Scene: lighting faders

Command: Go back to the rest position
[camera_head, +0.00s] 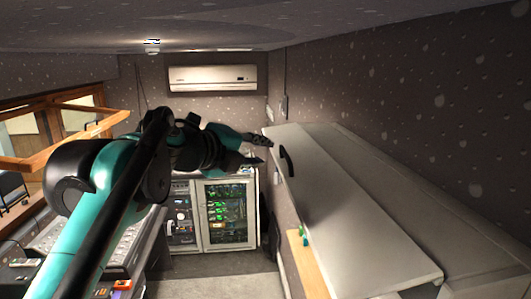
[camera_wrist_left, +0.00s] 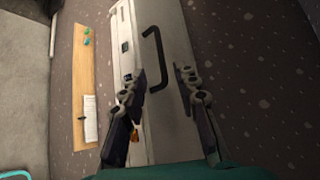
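My left arm, teal and black, comes in from the lower left of the head view. Its gripper (camera_head: 258,150) is raised near the middle of the room, fingers spread, with nothing between them. The left wrist view also shows the left gripper (camera_wrist_left: 158,83) open and empty. Beyond its fingers is a white panel (camera_wrist_left: 172,115) with a black handle (camera_wrist_left: 157,58); the handle appears between the fingers, and I cannot tell how far away it is. My right gripper is not in view.
In the head view, the white panel (camera_head: 345,205) runs along the right wall, with a wooden shelf (camera_head: 307,268) below. An equipment rack (camera_head: 226,215) stands at the back. A control desk (camera_head: 122,245) is at lower left, partly behind my arm. Grey floor (camera_head: 220,288) shows in the middle.

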